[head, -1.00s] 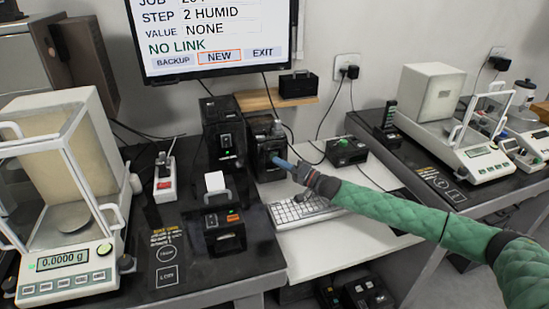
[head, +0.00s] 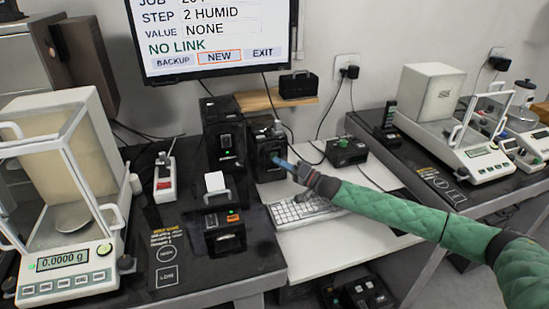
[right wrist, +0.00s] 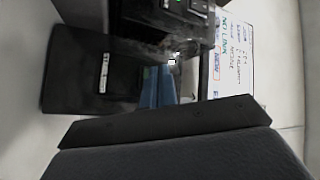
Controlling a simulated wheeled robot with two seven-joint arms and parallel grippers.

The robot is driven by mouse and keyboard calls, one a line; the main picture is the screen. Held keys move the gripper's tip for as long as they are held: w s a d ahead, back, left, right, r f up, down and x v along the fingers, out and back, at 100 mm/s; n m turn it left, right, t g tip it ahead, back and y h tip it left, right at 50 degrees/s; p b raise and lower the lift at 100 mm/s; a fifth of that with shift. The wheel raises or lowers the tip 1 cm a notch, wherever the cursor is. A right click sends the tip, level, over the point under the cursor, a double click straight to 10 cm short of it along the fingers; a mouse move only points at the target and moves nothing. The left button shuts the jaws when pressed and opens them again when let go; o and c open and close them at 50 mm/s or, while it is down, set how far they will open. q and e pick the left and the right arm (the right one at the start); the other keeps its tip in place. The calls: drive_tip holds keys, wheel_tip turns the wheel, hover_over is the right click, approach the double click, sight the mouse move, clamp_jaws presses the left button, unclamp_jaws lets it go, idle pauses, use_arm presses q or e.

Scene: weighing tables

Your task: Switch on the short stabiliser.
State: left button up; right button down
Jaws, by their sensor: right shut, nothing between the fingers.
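The short stabiliser (head: 264,151) is the lower black box behind the keyboard. It stands to the right of the taller black stabiliser (head: 222,128), which shows a green light on its front. My right gripper (head: 281,161) is shut and empty, with its blue fingertips at the right part of the short box's front. Whether they touch it cannot be told. The fingers partly cover that front, and I see no lit lamp on it. In the right wrist view the blue fingers (right wrist: 158,86) show beside a dark box with a small white marking. My left gripper is out of view.
A small black printer-like device (head: 218,222) stands in front of the tall box. A keyboard (head: 303,211) lies on the white table. A black box with a green button (head: 346,151) is to the right. Balances stand at both sides, and a screen hangs above.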

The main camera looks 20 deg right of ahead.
drive_tip(key=shift+w, duration=0.1)
idle(0.6)
drive_tip(key=shift+w, duration=0.5)
idle(0.4)
drive_tip(key=shift+s+r+p, duration=0.1)
drive_tip(key=shift+s+p, duration=0.25)
drive_tip(key=shift+s, duration=0.25)
